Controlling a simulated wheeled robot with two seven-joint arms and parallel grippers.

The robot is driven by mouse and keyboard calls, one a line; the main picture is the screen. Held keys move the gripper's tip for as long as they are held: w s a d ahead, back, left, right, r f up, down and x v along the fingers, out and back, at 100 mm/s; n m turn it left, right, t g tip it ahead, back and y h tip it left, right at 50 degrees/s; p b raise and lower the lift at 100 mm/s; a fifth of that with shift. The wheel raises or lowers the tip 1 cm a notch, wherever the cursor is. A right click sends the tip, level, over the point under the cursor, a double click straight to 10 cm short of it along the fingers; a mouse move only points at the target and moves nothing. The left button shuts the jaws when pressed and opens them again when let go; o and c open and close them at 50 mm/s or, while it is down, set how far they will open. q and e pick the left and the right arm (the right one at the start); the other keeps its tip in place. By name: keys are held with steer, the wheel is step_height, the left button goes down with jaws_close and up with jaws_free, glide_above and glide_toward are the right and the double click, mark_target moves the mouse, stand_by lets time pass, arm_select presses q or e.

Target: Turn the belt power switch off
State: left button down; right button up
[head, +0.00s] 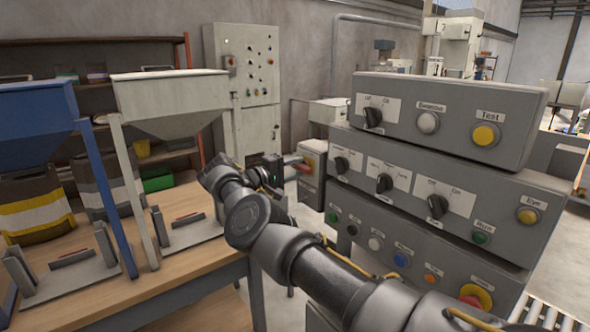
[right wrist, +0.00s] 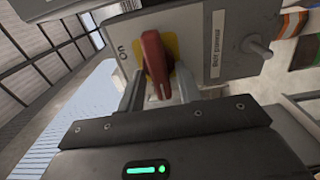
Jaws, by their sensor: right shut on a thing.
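The belt power switch is a red handle (right wrist: 156,62) on a yellow plate (right wrist: 172,48), on the face of a grey box (right wrist: 205,25) with a "Belt power" label. In the right wrist view the handle stands nearly upright, between my fingers, with an "ON" mark at its left. My right gripper (right wrist: 158,92) is shut on the red handle. In the head view, my right gripper (head: 282,168) reaches the switch box (head: 314,150) beside the grey control panels; my arm and gripper hide part of it. My left gripper is not in view.
Stacked grey control panels (head: 440,120) with knobs and buttons stand at the right, close to my right arm. A wooden bench (head: 190,262) with a blue hopper (head: 35,115) and a grey hopper (head: 172,100) is at the left. A tall cabinet (head: 250,75) stands behind.

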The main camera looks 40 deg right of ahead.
steer(key=o, duration=0.6)
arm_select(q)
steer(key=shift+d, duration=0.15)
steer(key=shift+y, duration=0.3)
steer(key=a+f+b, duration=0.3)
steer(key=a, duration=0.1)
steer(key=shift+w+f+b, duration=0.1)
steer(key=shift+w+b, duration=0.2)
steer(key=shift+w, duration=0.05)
arm_select(e)
steer(key=a, duration=1.1)
steer(key=shift+w, duration=0.15)
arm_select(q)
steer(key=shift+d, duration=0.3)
